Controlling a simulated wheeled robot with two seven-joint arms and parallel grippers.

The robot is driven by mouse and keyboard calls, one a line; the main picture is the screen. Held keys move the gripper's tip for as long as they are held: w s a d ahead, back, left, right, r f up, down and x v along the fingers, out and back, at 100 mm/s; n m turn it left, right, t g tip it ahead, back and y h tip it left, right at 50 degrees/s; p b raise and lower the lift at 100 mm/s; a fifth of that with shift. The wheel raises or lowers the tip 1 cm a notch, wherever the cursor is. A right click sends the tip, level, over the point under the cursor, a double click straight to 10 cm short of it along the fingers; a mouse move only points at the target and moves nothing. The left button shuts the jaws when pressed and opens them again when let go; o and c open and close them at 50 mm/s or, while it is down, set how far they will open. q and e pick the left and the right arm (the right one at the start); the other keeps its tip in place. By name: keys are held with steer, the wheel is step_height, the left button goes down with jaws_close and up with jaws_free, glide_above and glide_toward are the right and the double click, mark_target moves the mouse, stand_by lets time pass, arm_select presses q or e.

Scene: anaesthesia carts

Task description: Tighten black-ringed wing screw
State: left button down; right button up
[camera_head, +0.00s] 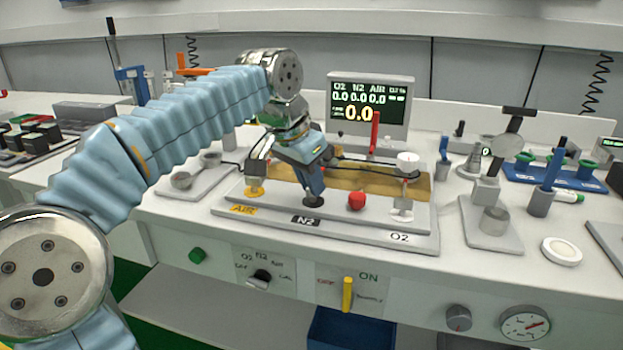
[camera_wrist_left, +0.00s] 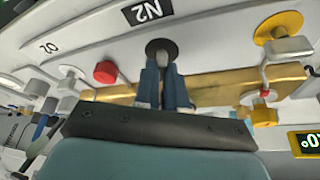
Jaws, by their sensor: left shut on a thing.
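The black-ringed wing screw (camera_head: 314,202) stands at the N2 label on the front of the grey panel (camera_head: 280,219). In the head view only its black ring shows below my fingers. In the left wrist view the black ring (camera_wrist_left: 157,44) and a grey part of the screw show at my fingertips. My left gripper (camera_head: 316,190) comes down from above and is shut on the screw. Its blue fingers (camera_wrist_left: 164,72) close around it in the left wrist view; they hide most of the wing. My right gripper is in neither view.
A yellow-ringed fitting (camera_head: 255,190) stands left at AIR, a red knob (camera_head: 356,201) close right, and a white fitting (camera_head: 403,215) at O2. A brass block (camera_head: 385,181) lies behind. The monitor (camera_head: 370,107) stands at the back, with a red lever (camera_head: 375,133) before it.

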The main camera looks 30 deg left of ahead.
mark_target(295, 200)
arm_select(q)
steer(key=m+h, duration=0.1)
steer(key=m, duration=0.1)
steer(key=m+h, duration=0.1)
steer(key=m, duration=0.2)
steer(key=shift+w+a+m+g, duration=0.1)
steer(key=shift+a+m+g, duration=0.1)
steer(key=shift+m+g, duration=0.15)
steer(key=m+g, duration=0.1)
steer(key=m, duration=0.1)
steer(key=m+h, duration=0.1)
steer(key=m, duration=0.1)
steer(key=shift+w+m+g, duration=0.1)
steer(key=shift+m+g, duration=0.25)
steer(key=c, duration=1.2)
jaws_free()
steer(key=v, duration=0.7)
steer(key=shift+a+r, duration=0.15)
steer(key=shift+r, duration=0.1)
